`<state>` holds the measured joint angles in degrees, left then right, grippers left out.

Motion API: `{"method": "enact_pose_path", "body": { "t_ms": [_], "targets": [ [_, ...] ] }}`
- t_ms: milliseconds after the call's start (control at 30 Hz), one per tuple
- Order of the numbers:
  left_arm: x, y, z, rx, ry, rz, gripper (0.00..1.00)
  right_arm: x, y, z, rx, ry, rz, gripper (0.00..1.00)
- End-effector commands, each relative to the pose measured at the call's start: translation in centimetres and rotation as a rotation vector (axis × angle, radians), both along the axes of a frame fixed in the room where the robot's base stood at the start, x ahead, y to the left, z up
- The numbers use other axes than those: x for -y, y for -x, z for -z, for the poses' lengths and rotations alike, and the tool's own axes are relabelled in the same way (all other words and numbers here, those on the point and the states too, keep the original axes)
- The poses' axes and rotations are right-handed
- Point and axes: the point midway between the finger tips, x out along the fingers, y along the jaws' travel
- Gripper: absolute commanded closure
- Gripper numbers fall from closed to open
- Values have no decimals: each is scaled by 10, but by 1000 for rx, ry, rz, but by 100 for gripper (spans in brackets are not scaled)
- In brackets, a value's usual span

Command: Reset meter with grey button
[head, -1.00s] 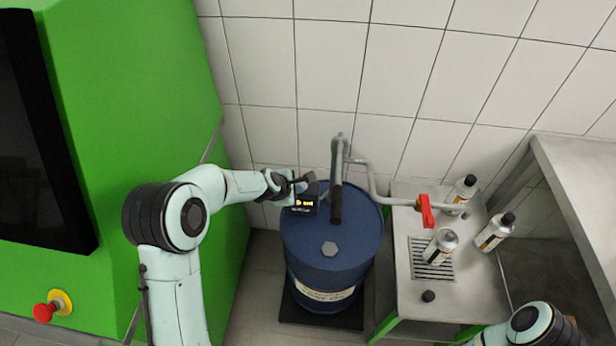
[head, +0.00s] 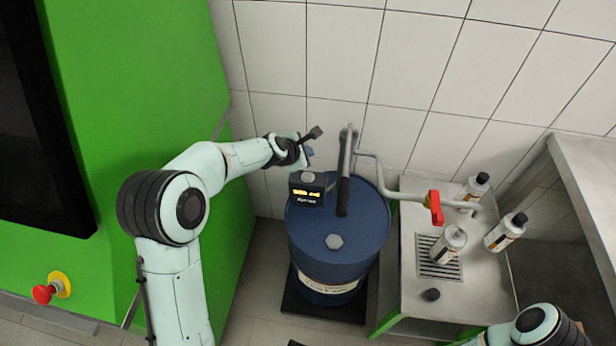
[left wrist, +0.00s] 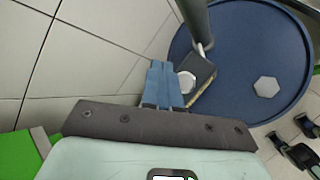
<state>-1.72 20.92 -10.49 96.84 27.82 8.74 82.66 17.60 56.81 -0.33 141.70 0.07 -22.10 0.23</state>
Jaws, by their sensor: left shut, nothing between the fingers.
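The meter (head: 307,190) is a dark box with a lit yellow display, mounted at the pump on top of the blue drum (head: 345,265). A round, light grey button (head: 308,177) sits on its top and shows partly in the left wrist view (left wrist: 187,82). My left gripper (head: 311,150) is just above and behind the meter in the head view, apart from it. Its blue fingers (left wrist: 163,84) are shut and empty. In the left wrist view they appear beside the button and cover part of the meter (left wrist: 203,80). My right gripper is out of view.
A dark pump handle (head: 342,196) stands just right of the meter. A pipe with a red valve lever (head: 435,207) runs right over a metal bench (head: 405,290). A green cabinet (head: 150,90) is at left; tiled wall behind.

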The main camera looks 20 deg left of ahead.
Motion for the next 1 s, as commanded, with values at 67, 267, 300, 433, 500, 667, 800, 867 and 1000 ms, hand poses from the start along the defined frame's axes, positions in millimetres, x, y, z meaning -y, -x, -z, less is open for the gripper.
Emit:
{"method": "enact_pose_path", "body": {
  "t_ms": [67, 267, 300, 433, 500, 667, 800, 867, 1000],
  "targets": [
    [0, 1, 15, -3, 0, 0, 100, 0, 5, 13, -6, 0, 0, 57],
    [0, 1, 45, -3, 0, 0, 100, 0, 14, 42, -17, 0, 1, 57],
    [0, 1, 51, -3, 0, 0, 100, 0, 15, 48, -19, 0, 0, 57],
    [0, 0, 66, -2, 0, 1, 100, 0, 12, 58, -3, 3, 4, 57],
    [0, 0, 71, -1, 0, 1, 100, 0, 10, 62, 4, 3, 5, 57],
    [0, 0, 74, 1, 0, 1, 100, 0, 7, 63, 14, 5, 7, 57],
    [0, 0, 73, 1, 0, 1, 100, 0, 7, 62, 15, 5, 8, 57],
    [0, 0, 73, 1, 0, 1, 100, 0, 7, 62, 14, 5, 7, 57],
    [0, 0, 73, 1, 0, 1, 100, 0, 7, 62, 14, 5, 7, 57]
  ]
}}
